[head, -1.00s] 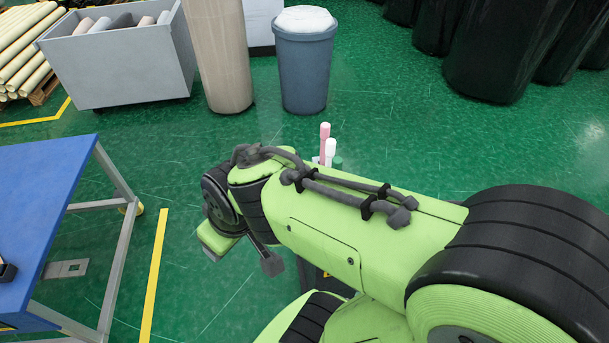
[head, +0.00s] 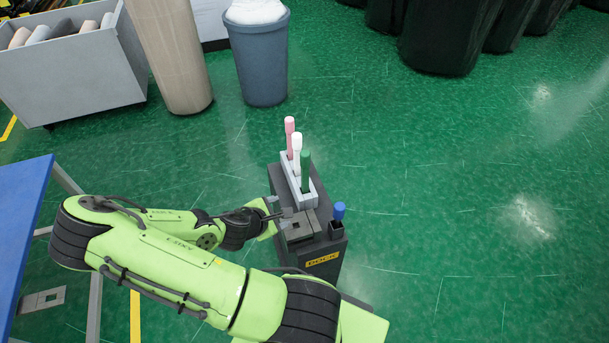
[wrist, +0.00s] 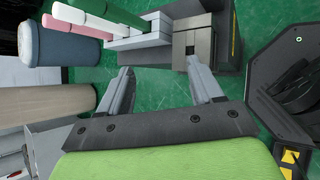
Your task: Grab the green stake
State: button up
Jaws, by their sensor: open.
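The green stake (head: 305,170) stands upright in a light grey rack (head: 311,197), nearest of three in a row. A white stake (head: 296,148) and a pink stake (head: 289,135) stand behind it. In the wrist view the green stake (wrist: 118,12) lies across the top left, beyond the fingers. My gripper (head: 282,213) is open beside the dock stand, left of and lower in the picture than the green stake. In the wrist view my gripper (wrist: 159,66) has its two fingers apart with nothing between them.
The dark dock stand (head: 325,264) bears the rack, a square grey block (head: 297,228) and a blue stake (head: 339,210) in a holder. A blue table (head: 22,210) is at left. A grey bin (head: 262,65) and a tan roll (head: 172,60) stand behind. Floor at right is clear.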

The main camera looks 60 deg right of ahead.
jog(key=s+d+r+n+t+h, duration=0.1)
jog(key=d+r+n+t+h, duration=0.2)
jog(key=d+n, duration=0.45)
jog(key=n+h+b, duration=0.1)
jog(key=n+b, duration=0.3)
jog(key=b, duration=0.8)
send_near(304, 164)
jog(key=d+f, duration=0.1)
jog(key=shift+m, duration=0.25)
jog(key=x, duration=1)
jog(key=shift+w+d, duration=0.2)
jog(key=shift+d, duration=0.15)
grip_shut()
jog(key=shift+r, duration=0.1)
